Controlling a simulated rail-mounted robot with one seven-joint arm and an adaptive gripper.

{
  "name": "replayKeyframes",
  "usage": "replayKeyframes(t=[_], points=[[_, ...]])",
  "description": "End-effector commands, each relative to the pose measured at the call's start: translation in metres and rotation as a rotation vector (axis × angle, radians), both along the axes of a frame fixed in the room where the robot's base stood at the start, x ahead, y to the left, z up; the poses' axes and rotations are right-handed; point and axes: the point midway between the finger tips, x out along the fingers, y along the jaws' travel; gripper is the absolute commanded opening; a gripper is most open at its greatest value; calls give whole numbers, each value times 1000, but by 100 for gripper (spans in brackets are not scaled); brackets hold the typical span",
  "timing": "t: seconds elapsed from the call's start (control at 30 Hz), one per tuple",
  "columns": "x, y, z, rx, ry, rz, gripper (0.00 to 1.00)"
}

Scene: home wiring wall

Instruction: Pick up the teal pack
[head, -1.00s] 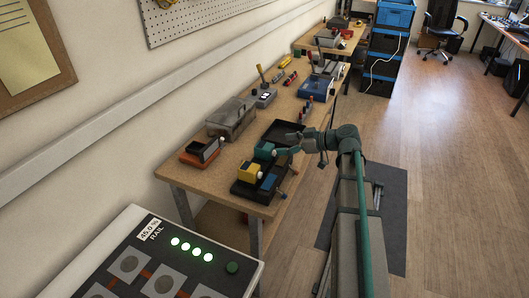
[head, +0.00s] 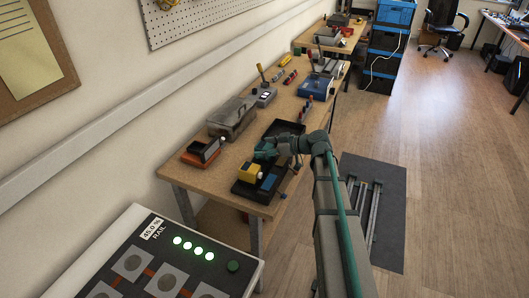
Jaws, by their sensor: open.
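The teal pack (head: 260,147) stands in the dark tray (head: 243,188) near the front end of the wooden workbench, just behind a yellow pack (head: 249,172). My gripper (head: 264,153) is open and right at the teal pack, reaching in from the right. Its fingers and the pack are similar in colour and overlap, so I cannot tell whether they touch. Part of the pack is hidden by the gripper. A blue pack (head: 269,182) sits to the right of the yellow one.
An orange device (head: 201,152) and a grey toolbox (head: 233,117) stand on the left of the bench, close to the wall. An empty-looking black tray (head: 284,128) lies just beyond the gripper. Open floor is on the right.

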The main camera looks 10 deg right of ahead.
Motion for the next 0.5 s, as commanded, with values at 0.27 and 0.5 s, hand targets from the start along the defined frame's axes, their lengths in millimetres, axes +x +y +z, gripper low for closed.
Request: replayKeyframes(t=[0.27,0.5], points=[[0,0,0,0,0,0,48],[0,0,0,1,1,1,8]])
